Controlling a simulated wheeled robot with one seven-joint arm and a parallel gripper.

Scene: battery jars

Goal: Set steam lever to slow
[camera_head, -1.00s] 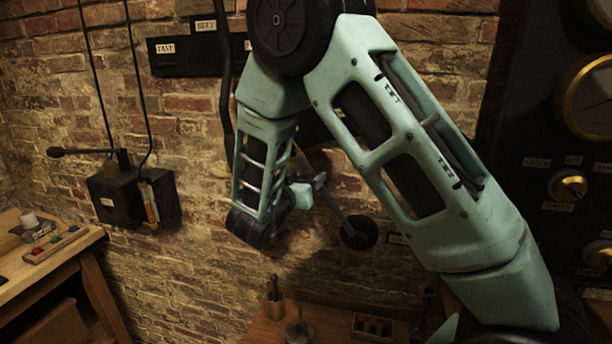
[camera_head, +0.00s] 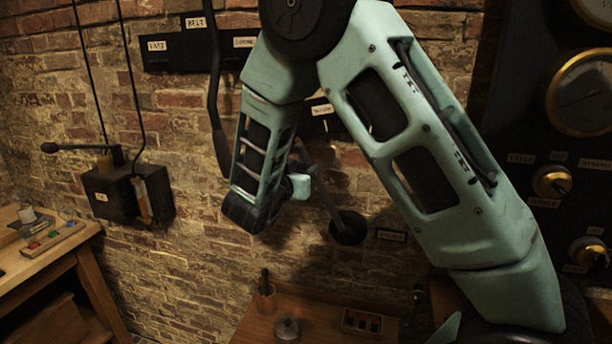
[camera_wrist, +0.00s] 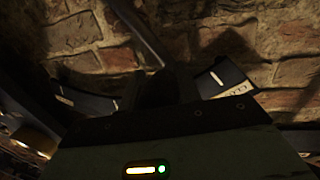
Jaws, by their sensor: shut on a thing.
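The steam lever is a dark rod (camera_head: 325,201) on a round black pivot (camera_head: 347,228) on the brick wall, beside a small label plate that seems to read STEAM (camera_head: 391,236). The rod leans up and to the left from the pivot. My gripper (camera_head: 302,186) is at its upper part, shut on it; my forearm partly hides the grip and the lever's end. In the wrist view my dark fingers (camera_wrist: 172,85) point at the wall, and the held part is too dark to make out. A plate with a pale label, perhaps SLOW (camera_head: 321,109), shows behind my arm.
A black plate with FAST (camera_head: 157,45) and BELT labels is at upper left. A black box with a lever (camera_head: 120,190) hangs on the left wall. A gauge panel (camera_head: 515,120) stands at right. Wooden benches (camera_head: 255,325) are below.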

